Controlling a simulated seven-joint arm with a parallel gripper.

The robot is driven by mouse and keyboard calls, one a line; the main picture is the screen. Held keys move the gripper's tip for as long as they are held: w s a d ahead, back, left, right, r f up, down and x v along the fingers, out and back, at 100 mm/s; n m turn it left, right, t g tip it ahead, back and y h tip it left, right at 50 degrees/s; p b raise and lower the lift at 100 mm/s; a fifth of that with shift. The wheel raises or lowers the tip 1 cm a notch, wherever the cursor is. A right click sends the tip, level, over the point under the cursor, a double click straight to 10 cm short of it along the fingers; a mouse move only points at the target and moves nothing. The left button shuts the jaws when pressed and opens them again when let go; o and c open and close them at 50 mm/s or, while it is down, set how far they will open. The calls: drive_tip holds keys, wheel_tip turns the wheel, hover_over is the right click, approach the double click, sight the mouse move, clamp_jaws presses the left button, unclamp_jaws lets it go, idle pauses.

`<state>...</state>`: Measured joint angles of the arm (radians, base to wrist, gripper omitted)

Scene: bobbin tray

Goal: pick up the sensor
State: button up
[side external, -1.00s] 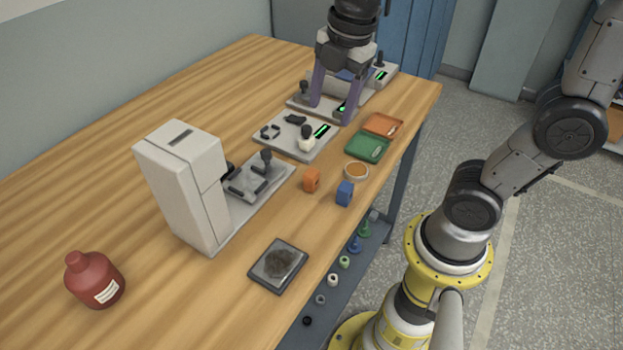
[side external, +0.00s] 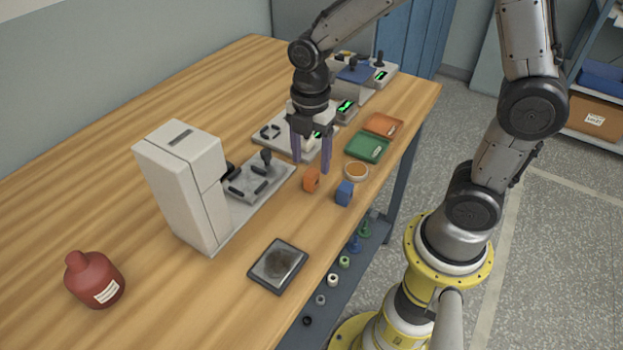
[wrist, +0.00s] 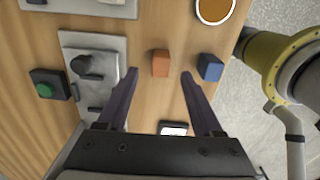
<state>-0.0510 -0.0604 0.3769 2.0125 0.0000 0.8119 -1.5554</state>
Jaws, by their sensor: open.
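I cannot tell for sure which item is the sensor. A small orange block (side external: 311,180) and a small blue block (side external: 344,193) stand near the table's right edge. My gripper (side external: 311,167) is open and empty, pointing down above the table just behind the orange block. In the wrist view my gripper (wrist: 158,72) has the orange block (wrist: 160,63) showing between its fingertips. The blue block (wrist: 210,67) shows just outside the right fingertip. A small white item with a dark face (wrist: 173,128) shows between the fingers, partly hidden by the gripper body.
A white machine (side external: 180,190) with a grey fixture plate (side external: 275,180) stands to the left. A round orange-filled dish (side external: 356,172), a green tray (side external: 367,147) and an orange tray (side external: 383,125) lie behind. A dark square pad (side external: 278,266) and red bottle (side external: 94,280) are in front.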

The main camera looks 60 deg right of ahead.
sight(311, 173)
wheel_tip(311, 173, down, 5)
drive_tip(key=shift+f, duration=0.1)
idle(0.3)
clamp_jaws()
